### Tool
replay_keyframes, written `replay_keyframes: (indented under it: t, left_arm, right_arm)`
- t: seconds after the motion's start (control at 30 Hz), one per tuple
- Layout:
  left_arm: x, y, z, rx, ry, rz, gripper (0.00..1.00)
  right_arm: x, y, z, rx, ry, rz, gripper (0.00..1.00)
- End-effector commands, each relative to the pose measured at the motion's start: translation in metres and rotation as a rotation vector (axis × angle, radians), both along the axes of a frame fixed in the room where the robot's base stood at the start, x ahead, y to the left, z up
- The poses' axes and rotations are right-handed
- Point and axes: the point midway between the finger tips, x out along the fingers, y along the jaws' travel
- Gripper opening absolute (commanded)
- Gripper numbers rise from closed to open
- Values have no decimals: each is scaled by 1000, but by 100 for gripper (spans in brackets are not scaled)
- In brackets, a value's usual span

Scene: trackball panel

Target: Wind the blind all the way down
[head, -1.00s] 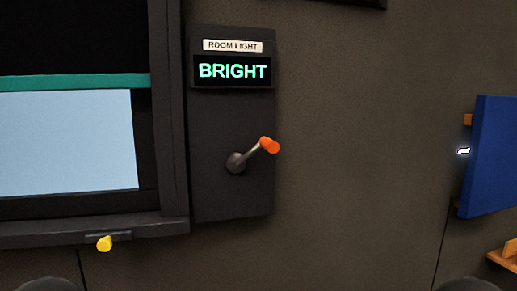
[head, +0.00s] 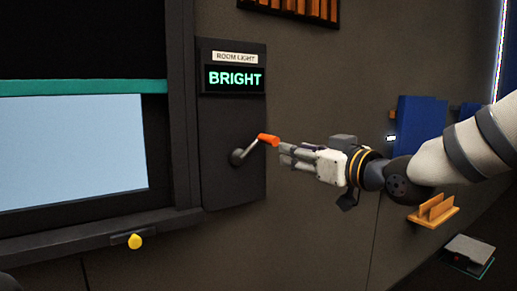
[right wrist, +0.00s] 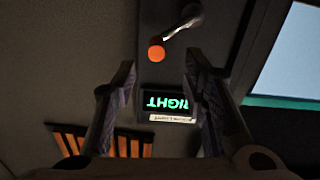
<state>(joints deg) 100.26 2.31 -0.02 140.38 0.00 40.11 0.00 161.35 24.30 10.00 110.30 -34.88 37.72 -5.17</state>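The crank (head: 252,148) with an orange knob (head: 268,140) sits on the dark panel at the middle left, its handle pointing up and right. The blind's teal bottom bar (head: 80,88) crosses the window, with black blind above and pale blue pane (head: 70,150) below. The panel display (head: 234,78) reads BRIGHT. My right gripper (head: 284,154) is just right of the knob. In the right wrist view its fingers (right wrist: 160,80) are spread apart and empty, with the orange knob (right wrist: 156,53) ahead between them. My left gripper is not in view.
A yellow knob (head: 135,241) sits on the window sill's front. A blue panel (head: 420,125) and a wooden holder (head: 434,210) are on the wall at right, behind my arm. A slotted wooden rack (head: 300,8) is at the top. Wall below the crank panel is clear.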

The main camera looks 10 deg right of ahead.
Motion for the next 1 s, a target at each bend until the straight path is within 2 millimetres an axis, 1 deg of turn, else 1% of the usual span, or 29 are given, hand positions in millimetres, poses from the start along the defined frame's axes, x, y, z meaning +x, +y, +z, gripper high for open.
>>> replay_keyframes:
  t: [0.03, 0.07, 0.17, 0.23, 0.4, 0.5, 0.6, 0.73, 0.97, 1.0]
  left_arm:
    - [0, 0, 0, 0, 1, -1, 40]
    - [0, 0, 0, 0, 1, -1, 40]
    - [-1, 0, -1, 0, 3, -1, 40]
    - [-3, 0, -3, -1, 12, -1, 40]
    - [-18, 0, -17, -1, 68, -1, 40]
    - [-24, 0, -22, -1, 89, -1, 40]
    - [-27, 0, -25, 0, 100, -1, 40]
    - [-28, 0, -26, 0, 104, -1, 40]
    - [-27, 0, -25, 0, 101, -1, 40]
    - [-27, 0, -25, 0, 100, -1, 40]
  right_arm:
    - [1, -1, 7, -1, -16, 1, 40]
    - [2, -1, 10, -2, -21, 1, 40]
    - [14, 4, 10, -4, -23, 1, 40]
    - [30, 11, 7, -5, -20, 2, 40]
    - [74, 28, -1, -3, -11, 2, 40]
    - [93, 36, 0, -2, -11, 1, 40]
    - [106, 41, 3, -3, -15, 1, 40]
    - [112, 45, 7, -1, -19, 1, 40]
    - [112, 45, 10, -1, -22, 1, 40]
    - [112, 45, 10, -1, -22, 1, 30]
